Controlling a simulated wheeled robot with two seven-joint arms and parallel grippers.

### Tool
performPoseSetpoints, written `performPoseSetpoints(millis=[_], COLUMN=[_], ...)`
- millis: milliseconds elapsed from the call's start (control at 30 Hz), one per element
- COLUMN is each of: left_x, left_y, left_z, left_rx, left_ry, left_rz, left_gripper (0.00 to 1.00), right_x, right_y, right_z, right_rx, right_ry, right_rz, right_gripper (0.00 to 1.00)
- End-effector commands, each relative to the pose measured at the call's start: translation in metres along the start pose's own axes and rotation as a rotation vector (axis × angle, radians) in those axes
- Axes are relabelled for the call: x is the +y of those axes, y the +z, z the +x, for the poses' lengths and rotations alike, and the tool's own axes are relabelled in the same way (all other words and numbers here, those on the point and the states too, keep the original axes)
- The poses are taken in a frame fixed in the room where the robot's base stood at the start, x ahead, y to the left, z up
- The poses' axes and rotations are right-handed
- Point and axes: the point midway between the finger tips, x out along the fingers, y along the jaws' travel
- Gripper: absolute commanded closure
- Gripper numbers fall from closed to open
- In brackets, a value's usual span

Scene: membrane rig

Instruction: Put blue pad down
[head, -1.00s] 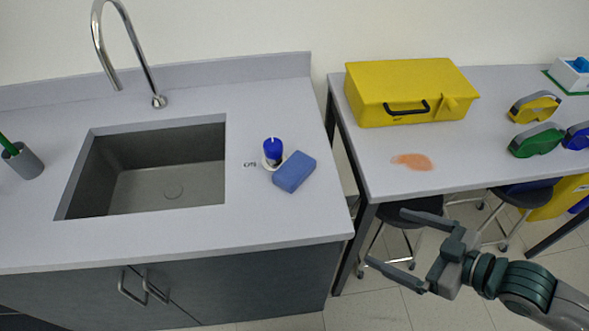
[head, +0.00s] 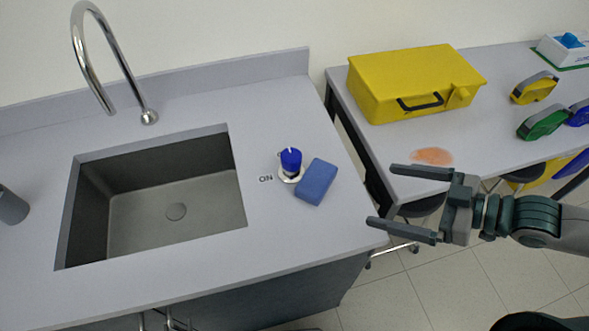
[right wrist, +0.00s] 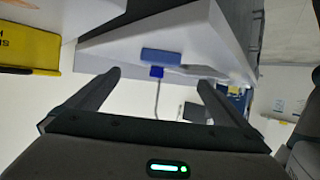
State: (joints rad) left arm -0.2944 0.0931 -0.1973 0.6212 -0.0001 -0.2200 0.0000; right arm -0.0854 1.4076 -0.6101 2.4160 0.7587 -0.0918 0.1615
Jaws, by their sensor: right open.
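The blue pad (head: 316,182) lies on the grey sink counter, right of the sink. It sits beside a blue knob (head: 290,161) on a pale round base and looks to touch or overlap the base's edge. In the right wrist view the pad (right wrist: 175,57) shows ahead between the fingers, on the counter. My right gripper (head: 388,199) is open and empty, to the right of the pad, near the counter's right end and apart from the pad. My left gripper is not in view.
A sink basin (head: 176,211) with a tall faucet (head: 106,75) is at left. A yellow toolbox (head: 414,84), an orange stain (head: 432,156) and tape dispensers (head: 544,123) are on the right table (head: 400,148). A gap separates counter and table.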

Motion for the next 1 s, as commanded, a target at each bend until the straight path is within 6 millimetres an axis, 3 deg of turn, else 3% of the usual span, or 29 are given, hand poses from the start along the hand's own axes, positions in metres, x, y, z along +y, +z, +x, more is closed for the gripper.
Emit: performPoseSetpoints(millis=[167,500,767,1000], left_x=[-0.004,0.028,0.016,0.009], left_y=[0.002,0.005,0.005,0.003], left_z=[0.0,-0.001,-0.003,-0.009], left_rx=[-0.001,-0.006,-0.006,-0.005], left_ry=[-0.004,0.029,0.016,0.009], left_rz=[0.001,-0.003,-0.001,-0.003], left_gripper=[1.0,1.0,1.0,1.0], right_x=[0.001,0.001,0.002,0.001], right_y=[-0.001,-0.001,-0.002,-0.003], right_z=[-0.001,-0.001,0.011,0.034], right_rx=[0.002,0.002,0.006,0.005], right_ry=[-0.001,0.0,0.002,0.0], right_rz=[0.002,0.001,0.002,0.003], right_gripper=[0.0,0.0,0.0,0.0])
